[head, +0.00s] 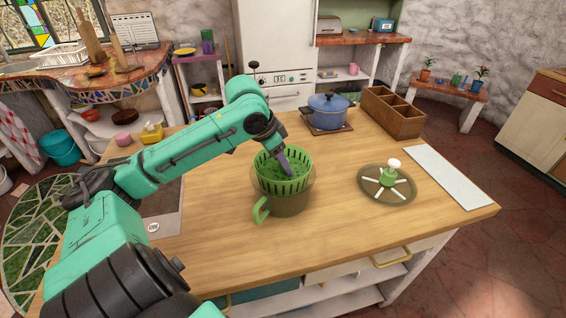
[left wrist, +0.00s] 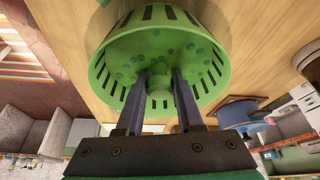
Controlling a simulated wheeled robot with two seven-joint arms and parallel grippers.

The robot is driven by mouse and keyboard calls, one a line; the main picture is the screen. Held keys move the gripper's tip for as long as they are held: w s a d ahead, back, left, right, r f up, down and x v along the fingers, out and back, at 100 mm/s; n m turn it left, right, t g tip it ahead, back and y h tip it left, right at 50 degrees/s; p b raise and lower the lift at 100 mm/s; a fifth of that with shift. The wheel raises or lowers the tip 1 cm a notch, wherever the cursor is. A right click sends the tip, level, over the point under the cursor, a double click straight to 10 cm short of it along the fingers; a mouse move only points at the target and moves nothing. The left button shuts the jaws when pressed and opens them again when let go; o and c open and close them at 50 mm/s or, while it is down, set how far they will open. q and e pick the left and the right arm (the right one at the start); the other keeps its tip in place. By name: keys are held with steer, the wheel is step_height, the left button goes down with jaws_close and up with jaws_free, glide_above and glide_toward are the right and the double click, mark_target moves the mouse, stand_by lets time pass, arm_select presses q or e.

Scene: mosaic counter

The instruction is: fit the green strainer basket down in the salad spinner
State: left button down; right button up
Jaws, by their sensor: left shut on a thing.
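The green strainer basket (head: 284,182) is upright at the salad spinner, a see-through brownish bowl (head: 287,204) with a green handle (head: 261,210) on the counter. The basket's upper slotted wall stands above the bowl's rim; its lower part is behind or inside the bowl wall. My left gripper (head: 286,168) reaches down into the basket from above. In the left wrist view its two fingers (left wrist: 159,92) are shut on the post in the middle of the basket (left wrist: 205,50). My right gripper is not in view.
The spinner lid (head: 372,194) with its white knob lies on the counter to the right. A blue pot (head: 328,112), a wooden divided box (head: 393,112) and a white board (head: 447,176) stand farther off. The wooden counter in front of the bowl is clear.

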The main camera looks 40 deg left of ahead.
mark_target(280, 177)
arm_select(q)
steer(key=shift+f+b, duration=1.7)
steer(key=shift+f, duration=1.55)
stand_by(1.0)
steer(key=shift+c, duration=2.3)
jaws_free()
steer(key=v, duration=1.4)
steer(key=shift+r, duration=0.3)
steer(key=shift+s, duration=0.1)
